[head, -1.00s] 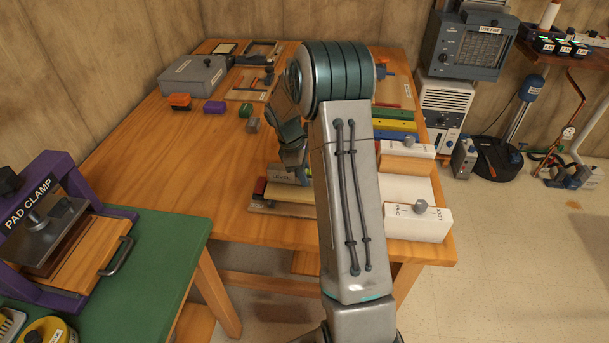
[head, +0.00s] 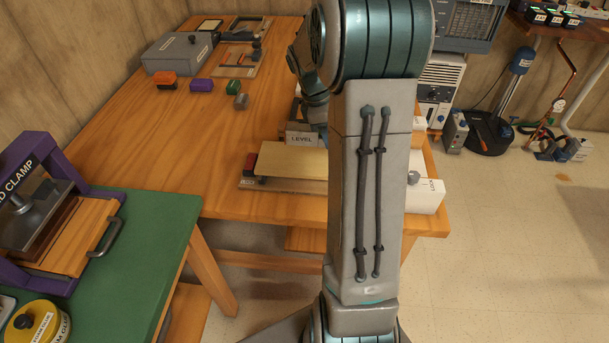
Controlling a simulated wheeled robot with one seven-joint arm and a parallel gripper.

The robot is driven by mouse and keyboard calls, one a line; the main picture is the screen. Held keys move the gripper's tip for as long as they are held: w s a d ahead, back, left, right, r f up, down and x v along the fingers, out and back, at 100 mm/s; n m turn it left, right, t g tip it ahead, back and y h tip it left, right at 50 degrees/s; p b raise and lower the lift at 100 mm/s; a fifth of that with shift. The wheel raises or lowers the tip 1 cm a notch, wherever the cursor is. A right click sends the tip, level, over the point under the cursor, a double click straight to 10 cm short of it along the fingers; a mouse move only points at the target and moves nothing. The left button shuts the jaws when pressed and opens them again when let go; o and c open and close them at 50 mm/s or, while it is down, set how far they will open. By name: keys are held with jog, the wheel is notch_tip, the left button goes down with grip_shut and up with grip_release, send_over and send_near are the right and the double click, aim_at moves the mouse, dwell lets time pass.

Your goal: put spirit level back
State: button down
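A grey block lettered LEVEL (head: 302,139) shows at the near side of the wooden workbench (head: 175,130), just left of my arm. I cannot tell whether it is the spirit level or its holder. A pale wooden board (head: 290,160) lies in front of it on a low base, with a dark red block (head: 250,164) at its left end. My gripper (head: 314,108) is mostly hidden behind my own arm, close above and behind the LEVEL block. Its fingertips and anything between them cannot be made out.
A white block marked LOCK (head: 425,197) sits at the bench's right front corner. Orange (head: 164,80), purple (head: 201,85) and green (head: 233,88) blocks stand farther back, near a grey box (head: 180,52). A pad clamp (head: 45,205) stands on the green table (head: 150,235). The bench's left middle is clear.

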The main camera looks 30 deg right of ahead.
jog(key=b, duration=0.6)
send_over(296, 207)
notch_tip(296, 207, down, 7)
jog(key=f, duration=0.3)
jog(key=a+f, duration=0.1)
jog(key=f, duration=0.1)
jog(key=shift+w+f+b, duration=0.3)
jog(key=shift+w+b, duration=0.05)
jog(key=shift+f+b, duration=0.45)
jog(key=shift+f, duration=1.6)
jog(key=shift+f, duration=0.2)
jog(key=c, duration=1.1)
grip_release()
jog(key=shift+r, duration=0.15)
